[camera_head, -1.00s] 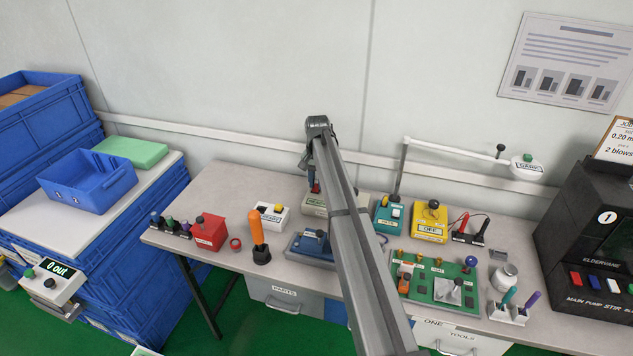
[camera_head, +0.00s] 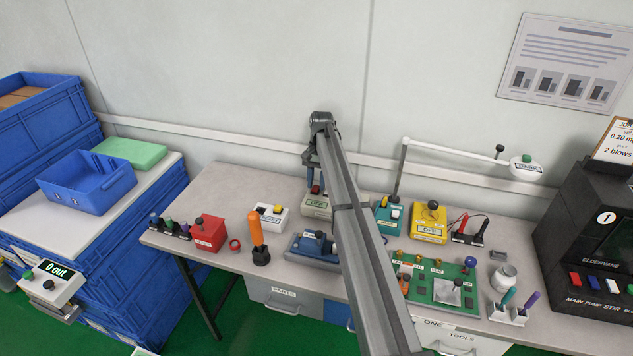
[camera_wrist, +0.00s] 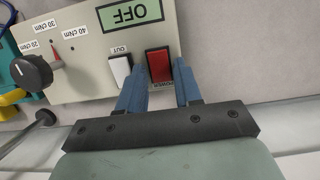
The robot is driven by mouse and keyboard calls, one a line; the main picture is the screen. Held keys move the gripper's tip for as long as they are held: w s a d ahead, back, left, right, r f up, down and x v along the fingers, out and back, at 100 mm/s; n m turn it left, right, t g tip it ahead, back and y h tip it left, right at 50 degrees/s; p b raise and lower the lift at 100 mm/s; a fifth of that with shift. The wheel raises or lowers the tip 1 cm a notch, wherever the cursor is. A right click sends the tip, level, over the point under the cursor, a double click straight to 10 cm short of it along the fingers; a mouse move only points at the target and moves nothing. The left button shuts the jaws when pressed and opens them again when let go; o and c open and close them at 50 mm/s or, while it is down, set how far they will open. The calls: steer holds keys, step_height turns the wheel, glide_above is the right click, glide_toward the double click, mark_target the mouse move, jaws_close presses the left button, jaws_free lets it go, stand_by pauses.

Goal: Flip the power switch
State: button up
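The power switch is a red rocker (camera_wrist: 158,66) labelled POWER on a beige tester (camera_wrist: 80,70). It sits beside a white OUT switch (camera_wrist: 120,68). The tester's green display (camera_wrist: 130,12) reads OFF, upside down in the wrist view. In the head view the tester (camera_head: 318,205) stands at the back middle of the bench, partly behind my arm. My gripper (camera_wrist: 160,78) has its two blue fingers apart, one on each side of the red switch, with nothing held. In the head view my gripper (camera_head: 310,182) is just above the tester; contact cannot be told.
Around the tester stand a white box (camera_head: 271,217), a teal box (camera_head: 388,215), a yellow tester (camera_head: 429,222) and a blue device (camera_head: 312,247). The wall is close behind.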

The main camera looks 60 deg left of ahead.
steer(key=shift+r, duration=0.1)
steer(key=v, duration=1.1)
steer(key=shift+r, duration=0.4)
steer(key=shift+w, duration=0.1)
